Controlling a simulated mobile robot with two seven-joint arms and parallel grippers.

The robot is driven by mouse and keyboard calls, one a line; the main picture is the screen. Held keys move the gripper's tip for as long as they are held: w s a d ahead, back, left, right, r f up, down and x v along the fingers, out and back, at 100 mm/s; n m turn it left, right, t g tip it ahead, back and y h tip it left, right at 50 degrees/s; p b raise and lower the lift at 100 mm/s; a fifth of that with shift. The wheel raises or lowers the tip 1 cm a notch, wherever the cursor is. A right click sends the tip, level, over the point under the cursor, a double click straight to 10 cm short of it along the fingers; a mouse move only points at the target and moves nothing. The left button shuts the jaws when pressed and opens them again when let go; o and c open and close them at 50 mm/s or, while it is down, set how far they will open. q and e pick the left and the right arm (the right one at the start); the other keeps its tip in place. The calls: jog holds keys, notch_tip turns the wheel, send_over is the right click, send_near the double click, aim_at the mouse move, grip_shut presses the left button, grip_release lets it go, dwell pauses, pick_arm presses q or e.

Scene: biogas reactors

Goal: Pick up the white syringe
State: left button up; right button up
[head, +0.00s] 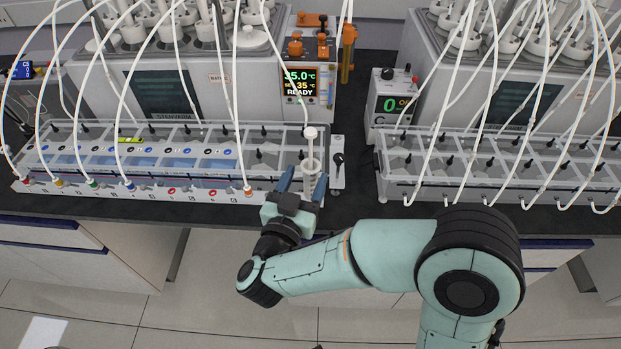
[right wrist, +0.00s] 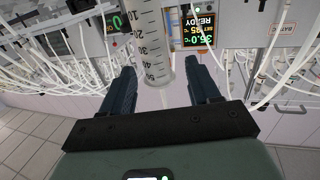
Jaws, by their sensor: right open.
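The white syringe (head: 311,157) stands upright near the front edge of the bench, at the right end of the left rack. Its round plunger top points up. In the right wrist view its clear barrel (right wrist: 152,40) shows graduation marks and comes down from the top between the fingers. My right gripper (head: 303,183) is open, with its two blue fingers on either side of the syringe. In the right wrist view both fingers (right wrist: 162,80) show gaps to the barrel. The syringe's lower end is hidden in the head view. My left gripper is not in view.
A clear rack (head: 140,190) with coloured fittings lies left of the syringe, and another rack (head: 450,190) lies right. White tubes hang over both. A heater display (head: 300,85) stands behind the syringe. A small grey box (head: 390,105) stands behind right. Dark bench shows between the racks.

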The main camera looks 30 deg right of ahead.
aim_at(314, 165)
jog(key=x, duration=0.5)
jog(key=shift+d+f, duration=0.25)
jog(key=c, duration=1)
